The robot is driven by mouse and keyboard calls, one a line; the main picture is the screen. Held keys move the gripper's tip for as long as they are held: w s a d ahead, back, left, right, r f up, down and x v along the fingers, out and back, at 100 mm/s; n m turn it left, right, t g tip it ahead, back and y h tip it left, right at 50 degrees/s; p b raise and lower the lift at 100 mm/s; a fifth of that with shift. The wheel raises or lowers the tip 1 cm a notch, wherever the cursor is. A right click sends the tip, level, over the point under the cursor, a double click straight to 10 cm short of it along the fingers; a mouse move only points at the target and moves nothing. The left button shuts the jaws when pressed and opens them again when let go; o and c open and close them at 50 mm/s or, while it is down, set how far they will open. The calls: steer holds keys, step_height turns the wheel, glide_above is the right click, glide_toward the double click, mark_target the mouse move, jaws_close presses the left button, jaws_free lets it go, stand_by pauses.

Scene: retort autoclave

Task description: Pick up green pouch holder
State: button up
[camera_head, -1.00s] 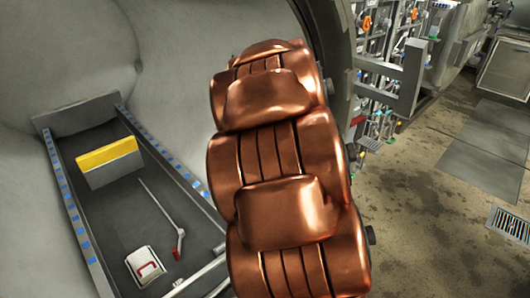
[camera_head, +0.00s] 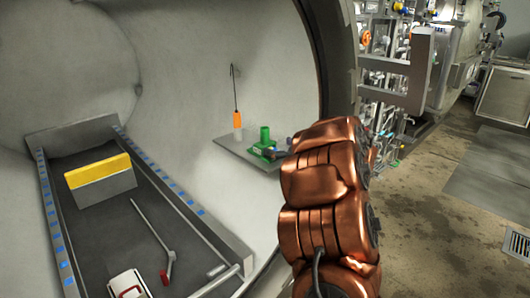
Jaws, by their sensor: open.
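The green pouch holder (camera_head: 264,138) stands on a grey shelf (camera_head: 231,148) on the inner wall of the vessel. It has an upright green post on a flat green base. My copper-coloured arm rises from the bottom right, and its upper end is just right of the holder. My gripper (camera_head: 279,153) is mostly hidden behind the arm. Only a small dark part shows, low at the right side of the green base. It is open, and I cannot tell whether it touches the holder.
An orange-and-white tool (camera_head: 237,121) with a thin hooked rod stands on the shelf's left part. Below left is a dark tray (camera_head: 100,236) with a yellow-topped block (camera_head: 100,180), a red-ended rod (camera_head: 154,235) and a white item (camera_head: 127,284). The vessel's rim (camera_head: 327,60) curves behind the arm.

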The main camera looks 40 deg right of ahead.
mark_target(268, 144)
steer(key=w, duration=0.1)
steer(key=w+f+b, duration=0.1)
steer(key=w, duration=0.3)
steer(key=shift+w+a+f, duration=0.15)
steer(key=shift+a, duration=0.15)
steer(key=shift+w+d, duration=0.1)
steer(key=shift+w, duration=0.25)
steer(key=shift+c, duration=0.2)
steer(key=c, duration=1.4)
